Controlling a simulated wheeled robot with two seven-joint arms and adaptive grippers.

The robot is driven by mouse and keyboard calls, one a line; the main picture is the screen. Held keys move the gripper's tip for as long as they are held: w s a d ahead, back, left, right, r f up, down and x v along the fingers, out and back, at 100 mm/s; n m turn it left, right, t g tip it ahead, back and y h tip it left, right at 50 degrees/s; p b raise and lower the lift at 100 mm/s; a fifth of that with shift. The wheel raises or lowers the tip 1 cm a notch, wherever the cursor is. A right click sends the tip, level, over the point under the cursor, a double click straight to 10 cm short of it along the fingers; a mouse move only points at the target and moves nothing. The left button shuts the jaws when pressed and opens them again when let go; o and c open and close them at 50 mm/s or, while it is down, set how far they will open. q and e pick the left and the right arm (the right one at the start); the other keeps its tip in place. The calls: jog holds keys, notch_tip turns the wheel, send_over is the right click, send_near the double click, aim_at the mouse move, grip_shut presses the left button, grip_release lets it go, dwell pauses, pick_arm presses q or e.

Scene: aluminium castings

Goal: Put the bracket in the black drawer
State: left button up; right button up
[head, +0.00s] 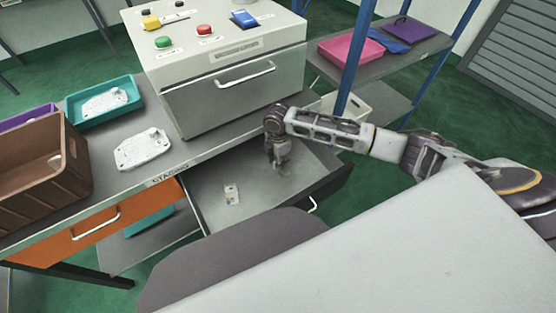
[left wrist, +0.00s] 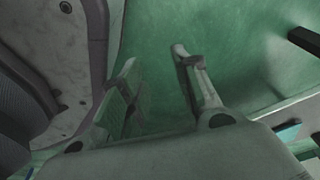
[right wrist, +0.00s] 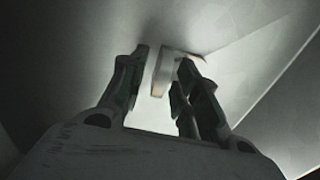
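The black drawer (head: 207,211) is pulled out beneath the bench, with a grey inside and a dark front. A small pale plate with holes, apparently the bracket (head: 232,194), lies flat on its floor. My right gripper (head: 279,163) reaches down into the drawer, to the right of the plate and apart from it. In the right wrist view its fingers (right wrist: 163,57) stand apart. A pale piece (right wrist: 159,76) shows at the fingertips, partly behind the right finger, with a gap to the left finger. My left gripper (left wrist: 155,55) is open and empty over green floor, outside the head view.
A grey control box (head: 235,95) stands on the bench behind the drawer. A white casting (head: 143,150), a teal tray (head: 77,118) holding another casting, and a brown bin (head: 35,170) are at the left. An orange drawer (head: 100,229) is shut. A shelf rack (head: 395,62) stands behind right.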

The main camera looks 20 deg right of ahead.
pick_arm(q)
jog(key=shift+w, duration=0.3)
